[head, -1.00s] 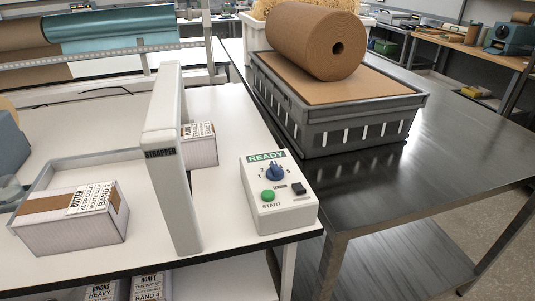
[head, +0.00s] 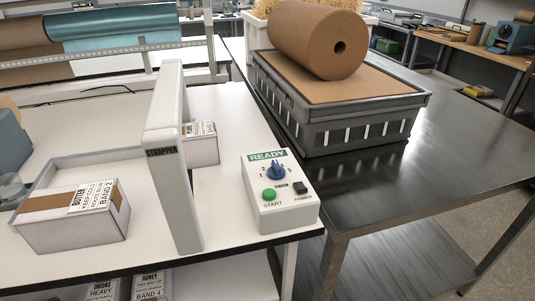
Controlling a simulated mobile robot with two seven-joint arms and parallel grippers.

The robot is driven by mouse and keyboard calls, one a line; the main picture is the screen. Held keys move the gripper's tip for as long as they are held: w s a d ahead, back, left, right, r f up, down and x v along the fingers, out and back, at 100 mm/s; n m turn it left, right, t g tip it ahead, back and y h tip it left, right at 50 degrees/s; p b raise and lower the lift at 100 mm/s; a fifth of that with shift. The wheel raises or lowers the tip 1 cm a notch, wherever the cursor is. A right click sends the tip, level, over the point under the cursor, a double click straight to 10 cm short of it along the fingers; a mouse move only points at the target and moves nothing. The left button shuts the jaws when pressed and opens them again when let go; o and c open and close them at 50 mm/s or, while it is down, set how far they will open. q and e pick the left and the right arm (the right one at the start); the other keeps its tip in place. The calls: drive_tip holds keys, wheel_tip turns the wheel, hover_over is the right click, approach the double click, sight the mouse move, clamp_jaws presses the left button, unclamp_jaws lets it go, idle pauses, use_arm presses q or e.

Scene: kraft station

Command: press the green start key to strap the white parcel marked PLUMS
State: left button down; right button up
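The green START key (head: 269,195) is on the top of a white control box (head: 284,215) at the right front of the white bench. I cannot read PLUMS on any parcel. Neither of my grippers is in view, and nothing touches the key.
A white parcel marked BUTTER, BAND 2 (head: 72,218) sits left of the arch at a shallow tray. Parcels marked ONIONS (head: 104,291) and HONEY (head: 149,287) are on the shelf below. A grey crate (head: 345,128) with a brown paper roll (head: 318,40) stands on the dark metal table at right.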

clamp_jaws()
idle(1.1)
